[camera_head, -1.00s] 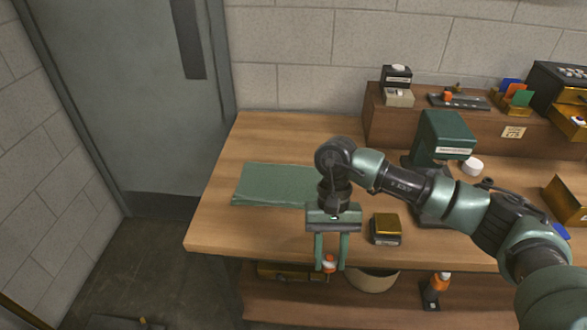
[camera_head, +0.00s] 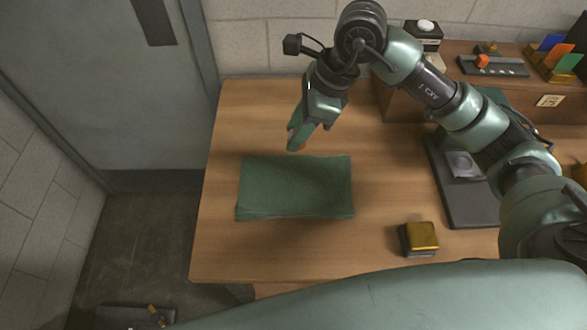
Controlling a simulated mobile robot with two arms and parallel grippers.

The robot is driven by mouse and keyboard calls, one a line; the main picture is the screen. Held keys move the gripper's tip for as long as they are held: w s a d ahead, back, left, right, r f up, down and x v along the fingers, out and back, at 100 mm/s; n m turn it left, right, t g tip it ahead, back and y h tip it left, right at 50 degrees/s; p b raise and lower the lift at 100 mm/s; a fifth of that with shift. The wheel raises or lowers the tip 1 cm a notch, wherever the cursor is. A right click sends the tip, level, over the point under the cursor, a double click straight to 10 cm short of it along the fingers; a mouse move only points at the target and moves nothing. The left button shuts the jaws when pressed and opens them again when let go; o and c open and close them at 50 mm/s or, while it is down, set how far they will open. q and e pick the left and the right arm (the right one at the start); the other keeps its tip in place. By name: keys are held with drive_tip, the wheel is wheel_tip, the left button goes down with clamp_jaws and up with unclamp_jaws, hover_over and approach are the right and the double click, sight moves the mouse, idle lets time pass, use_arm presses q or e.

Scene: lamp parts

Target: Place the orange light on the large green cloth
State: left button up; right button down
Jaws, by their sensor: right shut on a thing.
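The large green cloth (camera_head: 296,188) lies flat on the left part of the wooden table. My right gripper (camera_head: 297,145) is just beyond the cloth's far edge, above the table, with its fingers angled down to the left. The rest of the light is hidden by the fingers. My left gripper is not in view.
A small black and gold box (camera_head: 420,238) stands on the table right of the cloth. A dark grey tray (camera_head: 470,208) lies farther right. A wooden shelf (camera_head: 400,98) with small items stands at the back. The table (camera_head: 225,240) is bare around the cloth.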

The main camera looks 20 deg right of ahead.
drive_tip(key=p, duration=0.2)
hover_over(290, 186)
drive_tip(key=d, duration=0.1)
drive_tip(key=f, duration=1.2)
drive_tip(key=shift+s+d, duration=0.2)
drive_tip(key=shift+f, duration=0.55)
wheel_tip(290, 186, down, 4)
drive_tip(key=shift+f+p, duration=0.1)
drive_tip(key=shift+p, duration=0.4)
